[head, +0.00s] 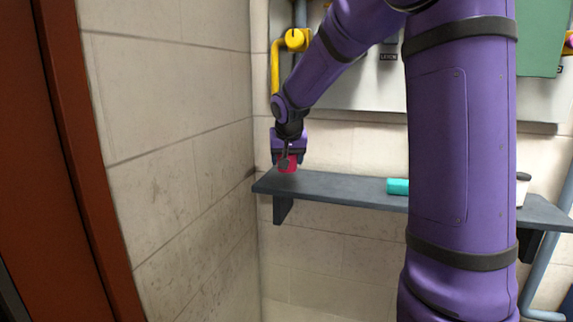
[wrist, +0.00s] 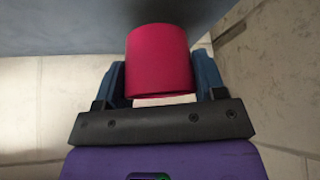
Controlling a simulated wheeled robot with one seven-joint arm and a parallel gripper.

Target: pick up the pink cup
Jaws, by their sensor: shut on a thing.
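The pink cup (head: 288,165) is at the left end of the dark grey shelf (head: 335,185) in the head view. My gripper (head: 289,160) is at the cup and partly covers it. In the wrist view the cup (wrist: 158,60) sits between the two blue fingers of my gripper (wrist: 160,82), with one finger on each side. The gripper is shut on it. I cannot tell whether the cup's base touches the shelf or is just above it.
A teal object (head: 397,186) lies on the shelf to the right, beside my arm. A white item (head: 522,188) stands further right, partly hidden by my arm. A tiled wall (head: 180,130) is close on the left. A yellow pipe (head: 276,65) runs behind my forearm.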

